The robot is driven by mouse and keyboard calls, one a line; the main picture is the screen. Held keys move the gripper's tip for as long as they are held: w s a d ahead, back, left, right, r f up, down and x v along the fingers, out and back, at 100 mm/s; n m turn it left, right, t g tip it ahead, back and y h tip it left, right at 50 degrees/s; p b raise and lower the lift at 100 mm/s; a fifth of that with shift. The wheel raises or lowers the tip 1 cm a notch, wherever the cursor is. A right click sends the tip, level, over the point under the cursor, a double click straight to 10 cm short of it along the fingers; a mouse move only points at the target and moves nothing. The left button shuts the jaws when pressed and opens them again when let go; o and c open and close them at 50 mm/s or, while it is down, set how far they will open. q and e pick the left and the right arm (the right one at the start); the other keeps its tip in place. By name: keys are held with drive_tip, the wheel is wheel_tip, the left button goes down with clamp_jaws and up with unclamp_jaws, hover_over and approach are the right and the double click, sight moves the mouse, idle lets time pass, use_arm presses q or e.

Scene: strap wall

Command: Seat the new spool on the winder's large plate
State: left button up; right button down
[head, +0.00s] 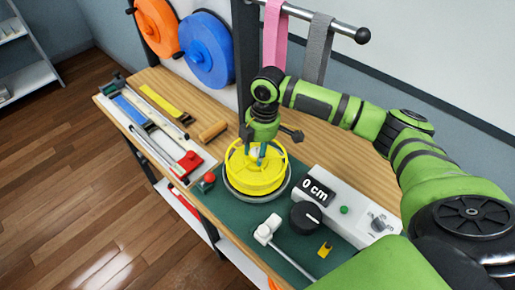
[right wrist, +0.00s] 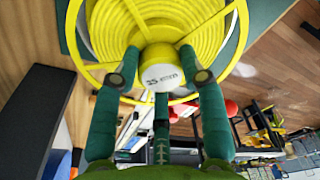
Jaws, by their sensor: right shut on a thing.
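The new spool (head: 253,179) is yellow with an open spoked rim and yellow strap wound in it. My right gripper (head: 258,155) comes down on it from above, its fingers shut around the white-capped hub (right wrist: 162,77) in the right wrist view. The winder's large plate (head: 286,188) is round and grey, and its rim shows around the spool's lower edge. The spool is over the plate and looks roughly level. I cannot tell whether it touches the plate, as the spool hides the plate's middle. My left gripper is not in view.
The winder's grey housing (head: 361,203) with a "0 cm" display and black knob (head: 306,217) stands right of the plate. A white-headed lever (head: 267,229) lies in front. A red button (head: 208,178) and tool tray (head: 150,131) are left. Orange (head: 156,27) and blue (head: 207,50) reels hang behind.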

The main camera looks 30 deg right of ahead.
drive_tip(key=shift+f, duration=0.15)
drive_tip(key=c, duration=0.7)
unclamp_jaws()
drive_tip(key=shift+o, duration=0.4)
drive_tip(key=shift+s, duration=0.1)
